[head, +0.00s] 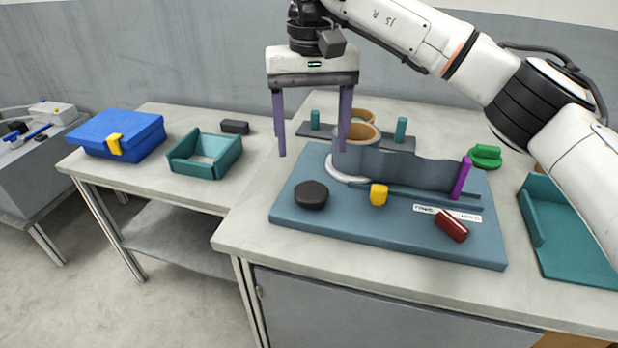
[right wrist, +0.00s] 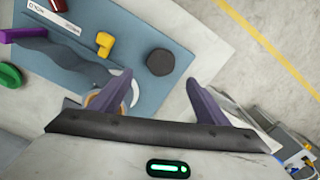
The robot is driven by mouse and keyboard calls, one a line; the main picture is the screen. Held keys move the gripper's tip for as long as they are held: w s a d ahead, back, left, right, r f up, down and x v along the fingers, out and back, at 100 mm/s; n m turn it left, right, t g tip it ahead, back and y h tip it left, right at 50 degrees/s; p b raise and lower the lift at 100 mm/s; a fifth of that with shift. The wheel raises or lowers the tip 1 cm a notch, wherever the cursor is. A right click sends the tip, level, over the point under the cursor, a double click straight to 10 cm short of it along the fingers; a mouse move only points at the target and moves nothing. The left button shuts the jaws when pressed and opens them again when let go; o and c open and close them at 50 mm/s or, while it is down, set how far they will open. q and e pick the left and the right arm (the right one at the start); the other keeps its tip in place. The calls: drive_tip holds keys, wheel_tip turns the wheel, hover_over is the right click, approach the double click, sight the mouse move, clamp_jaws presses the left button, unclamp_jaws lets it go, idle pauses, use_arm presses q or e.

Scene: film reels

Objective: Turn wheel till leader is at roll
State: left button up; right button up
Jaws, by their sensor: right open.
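A blue-grey board (head: 330,228) lies on the table. On it a wide blue-grey film strip (head: 415,168) runs from a roll with a tan core (head: 360,132), over a pale disc (head: 347,174), to a purple post (head: 462,178). A dark round knob (head: 311,195), possibly the wheel, sits at the front left; it also shows in the right wrist view (right wrist: 160,62). A yellow piece (head: 378,195) stands right of it. My right gripper (head: 314,152) is open and empty, purple fingers pointing down, above the board's back left. My left gripper is out of view.
A dark red block (head: 451,225) lies near a printed label (head: 440,211). Behind stand teal pegs (head: 401,129). A green object (head: 485,156) and teal tray (head: 530,212) are at right. A teal bin (head: 226,165) and blue case (head: 118,135) are on the left table.

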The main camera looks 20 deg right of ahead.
sight(311, 190)
wheel_tip(311, 190, down, 10)
drive_tip(key=shift+s, duration=0.1)
drive_tip(key=c, duration=1)
drive_tip(key=shift+c, duration=0.2)
